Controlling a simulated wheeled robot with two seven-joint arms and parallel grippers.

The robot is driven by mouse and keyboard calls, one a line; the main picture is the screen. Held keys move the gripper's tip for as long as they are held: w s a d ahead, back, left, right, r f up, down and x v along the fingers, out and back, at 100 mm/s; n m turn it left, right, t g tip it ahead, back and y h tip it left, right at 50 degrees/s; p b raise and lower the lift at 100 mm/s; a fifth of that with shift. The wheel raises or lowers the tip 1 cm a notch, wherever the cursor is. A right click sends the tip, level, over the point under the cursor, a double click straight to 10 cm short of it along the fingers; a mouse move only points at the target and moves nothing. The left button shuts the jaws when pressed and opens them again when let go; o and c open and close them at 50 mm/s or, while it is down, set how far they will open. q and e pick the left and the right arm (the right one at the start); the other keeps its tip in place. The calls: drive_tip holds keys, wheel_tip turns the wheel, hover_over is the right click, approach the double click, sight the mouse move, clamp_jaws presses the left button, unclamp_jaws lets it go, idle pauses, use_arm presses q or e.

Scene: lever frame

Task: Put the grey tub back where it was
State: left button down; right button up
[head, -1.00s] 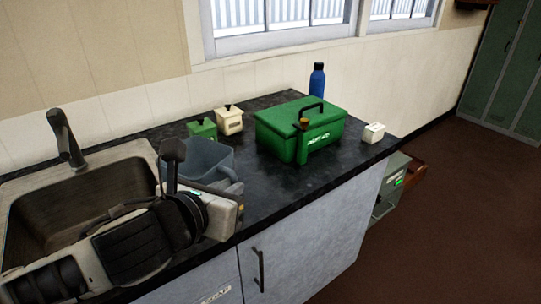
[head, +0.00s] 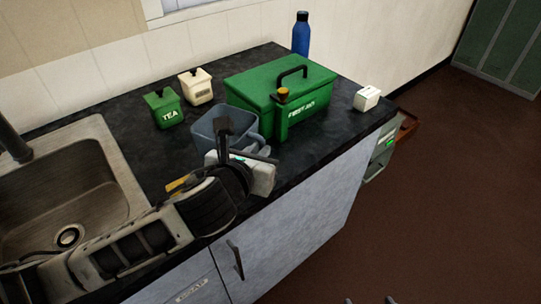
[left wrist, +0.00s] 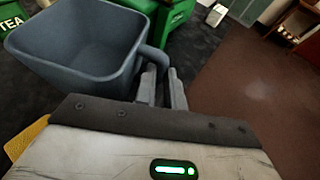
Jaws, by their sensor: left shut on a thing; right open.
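The grey tub (head: 205,135) is an open, blue-grey, square-sided container with a side handle. It is upright over the counter, in front of the green first aid box (head: 250,88); I cannot tell whether its base touches the counter. My left gripper (head: 250,150) is shut on the tub's handle, hiding part of its front. In the left wrist view, the tub (left wrist: 70,60) fills the upper left, and the fingers of my left gripper (left wrist: 162,88) close around the handle. The tips of my right gripper (head: 370,300) show at the bottom edge, apart and empty.
The green tea canister (head: 165,110) and cream canister (head: 196,87) stand behind the tub. A yellow item (head: 177,184) lies beside my left arm. The sink (head: 75,190) is at left. A blue bottle (head: 301,35) and small white box (head: 367,98) stand at right.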

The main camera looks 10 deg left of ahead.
use_arm(q)
drive_tip(key=shift+w+d+f, duration=0.2)
drive_tip(key=shift+w+f, duration=0.2)
drive_tip(key=shift+f, duration=0.15)
drive_tip(key=f, duration=0.2)
drive_tip(key=shift+w+d+f, duration=0.1)
drive_tip(key=shift+w+f, duration=0.15)
drive_tip(key=shift+f, duration=0.5)
use_arm(e)
drive_tip(key=shift+w+d, duration=0.1)
drive_tip(key=shift+w, duration=0.1)
use_arm(q)
drive_tip(key=shift+f, duration=0.2)
drive_tip(key=c, duration=1.5)
unclamp_jaws()
